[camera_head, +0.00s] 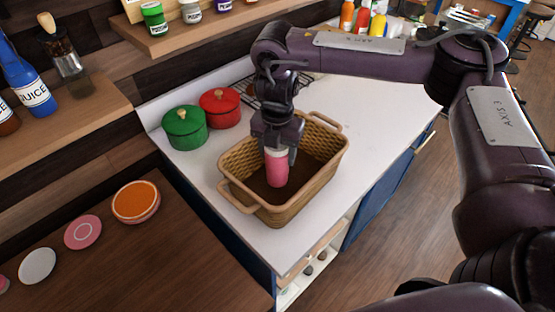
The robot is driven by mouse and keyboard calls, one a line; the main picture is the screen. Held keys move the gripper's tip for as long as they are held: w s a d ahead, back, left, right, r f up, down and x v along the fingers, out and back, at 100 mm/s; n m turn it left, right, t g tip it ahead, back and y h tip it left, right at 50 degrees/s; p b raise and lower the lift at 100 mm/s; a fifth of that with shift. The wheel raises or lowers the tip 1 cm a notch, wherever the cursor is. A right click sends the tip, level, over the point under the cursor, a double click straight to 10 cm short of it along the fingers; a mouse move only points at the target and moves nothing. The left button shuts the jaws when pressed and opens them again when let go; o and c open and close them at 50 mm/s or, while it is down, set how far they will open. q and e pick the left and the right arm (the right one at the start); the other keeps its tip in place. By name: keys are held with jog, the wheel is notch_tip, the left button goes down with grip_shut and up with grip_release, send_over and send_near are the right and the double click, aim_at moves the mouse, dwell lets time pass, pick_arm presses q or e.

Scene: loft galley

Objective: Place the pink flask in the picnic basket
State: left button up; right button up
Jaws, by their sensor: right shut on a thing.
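The pink flask (277,171) has a pale top and a pink body, and it is upright. My right gripper (279,150) points down and is shut on the flask's upper part. The flask shows within the opening of the picnic basket (285,212), a tan woven basket with a handle at each end. I cannot tell whether the flask's base touches the basket floor. The basket stands on the white counter (375,150). My left gripper is not in view.
A green pot (185,130) and a red pot (220,110) stand left of the basket, near a dark wire rack. Shelves with bottles and jars line the wall. A bowl (136,203) and plates lie on the wooden surface at left. The counter's right part is clear.

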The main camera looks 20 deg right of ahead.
notch_tip(320, 180, down, 3)
jog(key=shift+r, duration=0.2)
jog(key=shift+f, duration=0.2)
jog(key=o, duration=1.1)
jog(key=shift+f, duration=0.1)
